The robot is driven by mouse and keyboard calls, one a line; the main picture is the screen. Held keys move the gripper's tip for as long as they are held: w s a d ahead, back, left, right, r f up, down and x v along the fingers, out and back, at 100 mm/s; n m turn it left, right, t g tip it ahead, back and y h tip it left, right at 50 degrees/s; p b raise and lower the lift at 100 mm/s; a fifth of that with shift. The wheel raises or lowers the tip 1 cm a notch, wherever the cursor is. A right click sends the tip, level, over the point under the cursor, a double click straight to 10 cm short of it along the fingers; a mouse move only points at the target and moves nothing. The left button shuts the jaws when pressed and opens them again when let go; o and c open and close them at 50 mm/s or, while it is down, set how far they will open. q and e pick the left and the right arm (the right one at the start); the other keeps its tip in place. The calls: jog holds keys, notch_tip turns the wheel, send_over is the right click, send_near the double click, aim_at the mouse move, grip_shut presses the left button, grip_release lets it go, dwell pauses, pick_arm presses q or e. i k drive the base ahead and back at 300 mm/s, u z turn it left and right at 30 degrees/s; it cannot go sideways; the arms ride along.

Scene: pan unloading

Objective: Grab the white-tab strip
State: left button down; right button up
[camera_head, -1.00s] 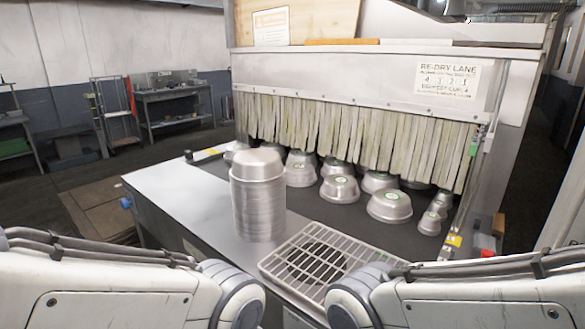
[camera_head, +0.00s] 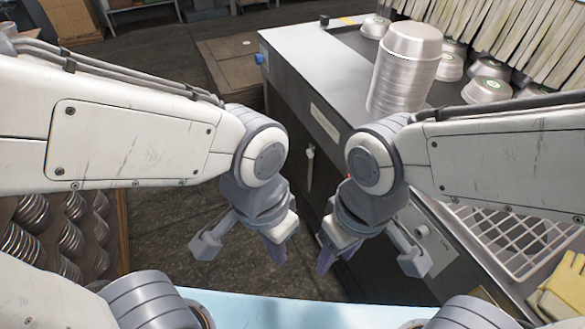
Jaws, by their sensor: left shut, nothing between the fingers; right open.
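Pale curtain strips (camera_head: 516,38) hang at the upper right, cut off by the picture edge. I cannot make out a white tab on any of them. My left gripper (camera_head: 275,254) hangs low in the middle, pointing down, shut and empty. My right gripper (camera_head: 328,258) hangs just right of it, also pointing down, open and empty. Both are well in front of and below the strips, apart from everything.
A tall stack of metal pans (camera_head: 404,72) stands on the steel counter (camera_head: 310,50). Upturned pans (camera_head: 487,90) sit near the curtain. A wire rack (camera_head: 505,235) and yellow glove (camera_head: 566,284) lie at right. Nested pans (camera_head: 30,250) fill the lower left. A light-blue surface (camera_head: 270,312) is below.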

aim_at(310, 152)
jog(key=u, duration=0.4)
jog(key=i, duration=0.95)
jog(key=u, duration=0.35)
